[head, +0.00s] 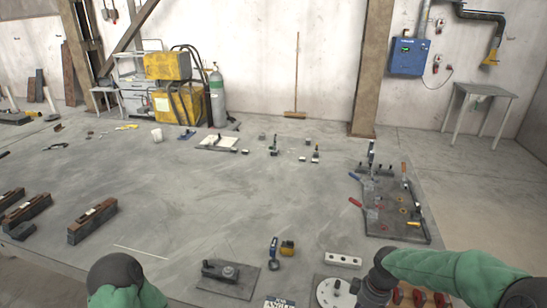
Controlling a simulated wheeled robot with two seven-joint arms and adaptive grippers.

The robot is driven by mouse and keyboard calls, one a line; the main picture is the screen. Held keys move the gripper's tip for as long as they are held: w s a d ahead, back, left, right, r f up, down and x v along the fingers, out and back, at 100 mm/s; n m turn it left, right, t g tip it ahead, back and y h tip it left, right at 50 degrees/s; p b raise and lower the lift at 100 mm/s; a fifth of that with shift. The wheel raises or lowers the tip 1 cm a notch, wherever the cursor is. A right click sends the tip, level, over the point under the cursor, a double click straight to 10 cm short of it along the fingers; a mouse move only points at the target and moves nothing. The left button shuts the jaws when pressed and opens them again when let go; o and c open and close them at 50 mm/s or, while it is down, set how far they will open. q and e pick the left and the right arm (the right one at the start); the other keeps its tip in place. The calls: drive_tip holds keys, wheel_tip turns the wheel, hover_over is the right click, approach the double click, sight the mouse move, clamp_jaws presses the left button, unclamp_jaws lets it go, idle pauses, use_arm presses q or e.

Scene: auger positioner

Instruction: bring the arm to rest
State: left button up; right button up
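My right arm comes in from the lower right with green links. Its dark end with the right gripper (372,292) points down over the front right of the table, close beside a round light plate with holes (335,292). I cannot make out its fingers or whether it holds anything. My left arm shows only as a dark joint and green link at the bottom left edge. Its gripper is out of the picture.
The large grey table (200,190) is mostly bare in the middle. A dark fixture plate with clamps (398,230) lies at the right. A dark block on a plate (228,277) and a blue clamp (273,248) lie at the front. Rusty blocks (92,220) lie left.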

drive_tip(key=s+a+f+m+y+b, duration=0.1)
drive_tip(key=s+a+f, duration=0.15)
drive_tip(key=f, duration=0.35)
drive_tip(key=s+a+f+m+b, duration=0.1)
drive_tip(key=a+f+m+b, duration=0.1)
drive_tip(key=a+f, duration=0.35)
drive_tip(key=s+a+f+m+y+b, duration=0.1)
drive_tip(key=s+a+f, duration=0.1)
drive_tip(key=f, duration=0.5)
drive_tip(key=s+a+f+m+b, duration=0.2)
drive_tip(key=s+f+m, duration=0.1)
drive_tip(key=s+f, duration=0.2)
drive_tip(key=s+a+f+m+b, duration=0.2)
drive_tip(key=s+a+f, duration=0.1)
drive_tip(key=s+f, duration=0.3)
wheel_tip(320, 180, down, 2)
drive_tip(key=shift+a+f+m+y, duration=0.1)
drive_tip(key=shift+a+m+y, duration=0.15)
drive_tip(key=shift+m+y, duration=0.15)
